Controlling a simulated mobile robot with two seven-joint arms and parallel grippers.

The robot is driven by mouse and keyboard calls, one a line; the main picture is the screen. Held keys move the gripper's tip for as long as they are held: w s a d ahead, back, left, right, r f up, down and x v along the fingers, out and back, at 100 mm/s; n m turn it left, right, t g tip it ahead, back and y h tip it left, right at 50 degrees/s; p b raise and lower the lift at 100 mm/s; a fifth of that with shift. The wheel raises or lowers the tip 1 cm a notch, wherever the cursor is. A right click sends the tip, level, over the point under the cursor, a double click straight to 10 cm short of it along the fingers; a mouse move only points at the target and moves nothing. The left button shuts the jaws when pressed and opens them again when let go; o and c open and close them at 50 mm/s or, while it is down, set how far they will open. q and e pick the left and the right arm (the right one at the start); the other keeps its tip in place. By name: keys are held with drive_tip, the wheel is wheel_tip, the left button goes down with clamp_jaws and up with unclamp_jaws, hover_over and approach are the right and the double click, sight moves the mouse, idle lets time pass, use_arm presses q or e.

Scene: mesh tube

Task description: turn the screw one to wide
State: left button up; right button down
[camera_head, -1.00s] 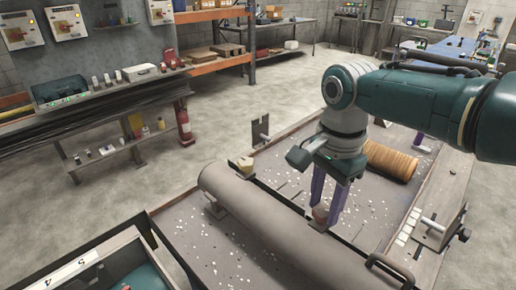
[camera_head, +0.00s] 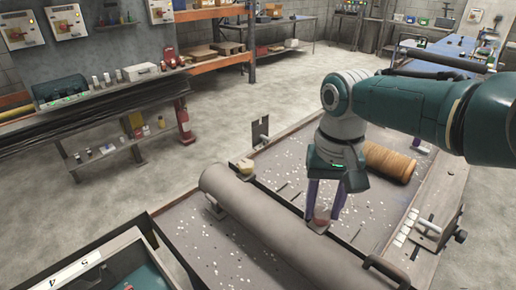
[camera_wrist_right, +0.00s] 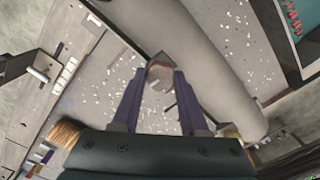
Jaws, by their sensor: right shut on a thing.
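A screw with a reddish-brown, worn knob (camera_head: 321,215) stands on a small plate beside the long grey tube (camera_head: 280,230), on its far right side. My right gripper (camera_head: 322,221) points down with two purple fingers, shut on this knob. In the right wrist view the knob (camera_wrist_right: 159,74) sits between the fingertips (camera_wrist_right: 160,76); its lower part is hidden. A second, yellowish knob (camera_head: 244,165) stands near the tube's far end, apart from the gripper. I cannot tell from a label which is screw one. My left gripper is not in view.
The table top (camera_head: 200,240) is speckled with white bits. A brown ribbed roll (camera_head: 389,161) lies behind my right gripper. A dark upright plate (camera_head: 260,132) stands at the back edge, and a black handle (camera_head: 387,272) at the front right.

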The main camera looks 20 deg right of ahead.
drive_tip(key=n, duration=0.4)
drive_tip(key=shift+n, duration=0.3)
drive_tip(key=n, duration=0.3)
drive_tip(key=shift+n, duration=0.4)
drive_tip(key=n, duration=0.8)
drive_tip(key=n+b, duration=0.1)
drive_tip(key=n, duration=0.3)
drive_tip(key=shift+n, duration=0.3)
drive_tip(key=n, duration=0.3)
drive_tip(key=shift+n, duration=0.3)
drive_tip(key=n+b, duration=0.1)
drive_tip(key=n, duration=0.3)
drive_tip(key=shift+n+b, duration=0.6)
drive_tip(key=shift+n, duration=1.5)
